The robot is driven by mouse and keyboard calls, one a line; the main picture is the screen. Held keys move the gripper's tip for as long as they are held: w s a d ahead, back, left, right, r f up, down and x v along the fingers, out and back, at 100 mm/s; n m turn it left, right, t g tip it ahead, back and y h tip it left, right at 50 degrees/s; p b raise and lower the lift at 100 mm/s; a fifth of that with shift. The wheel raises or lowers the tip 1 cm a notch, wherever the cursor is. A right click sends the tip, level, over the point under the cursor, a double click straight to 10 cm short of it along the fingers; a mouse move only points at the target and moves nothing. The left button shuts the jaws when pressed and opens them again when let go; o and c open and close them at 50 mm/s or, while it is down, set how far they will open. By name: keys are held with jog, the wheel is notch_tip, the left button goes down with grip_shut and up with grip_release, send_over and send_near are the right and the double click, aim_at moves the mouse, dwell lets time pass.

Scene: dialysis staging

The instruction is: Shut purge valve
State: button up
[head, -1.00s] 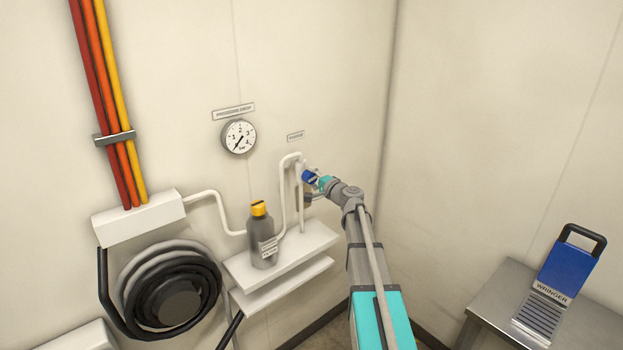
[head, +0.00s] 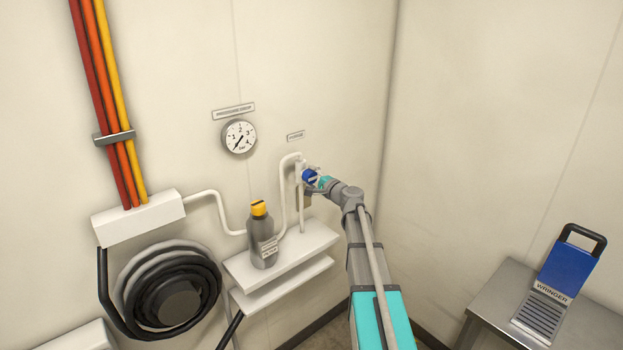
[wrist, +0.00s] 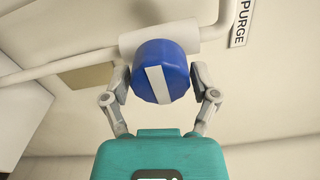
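The purge valve's round blue knob (wrist: 160,72), with a white stripe across its face, sits on a white pipe fitting (wrist: 185,32) on the wall. The knob is small in the head view (head: 308,176), beside the white pipes. My gripper (wrist: 161,84) has one finger on each side of the knob, and the fingers appear closed against it. In the wrist view the stripe is nearly upright, leaning a little. The PURGE label (wrist: 242,20) runs vertically there. The fingers' exact contact is too small to see in the head view.
A grey bottle with a yellow cap (head: 261,236) stands on the white shelf (head: 290,252) left of my arm. A pressure gauge (head: 239,136) is on the wall above. A blue wringer (head: 568,268) stands on a metal table (head: 487,297) at right.

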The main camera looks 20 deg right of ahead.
jog(key=shift+o, duration=0.7)
jog(key=shift+s, duration=0.15)
jog(key=v, duration=1.1)
jog(key=shift+s, duration=0.35)
jog(key=s+a+f+n+g+y, duration=0.1)
jog(key=s+a+f+n+g, duration=0.35)
jog(key=a, duration=0.45)
jog(key=s+a+f+n+g+y, duration=0.1)
jog(key=s+a+f+n+g, duration=0.2)
jog(key=a+f+n+g, duration=0.5)
jog(key=s+a+f+n+g+h, duration=0.2)
jog(key=s+a+f+h, duration=0.1)
jog(key=s, duration=0.4)
jog(key=s+a+f+n+g+h, duration=0.2)
jog(key=s+a+f+h, duration=0.1)
jog(key=s, duration=0.5)
jog(key=shift+a+g+h, duration=0.2)
jog(key=shift+g+h, duration=0.15)
jog(key=shift+h, duration=0.45)
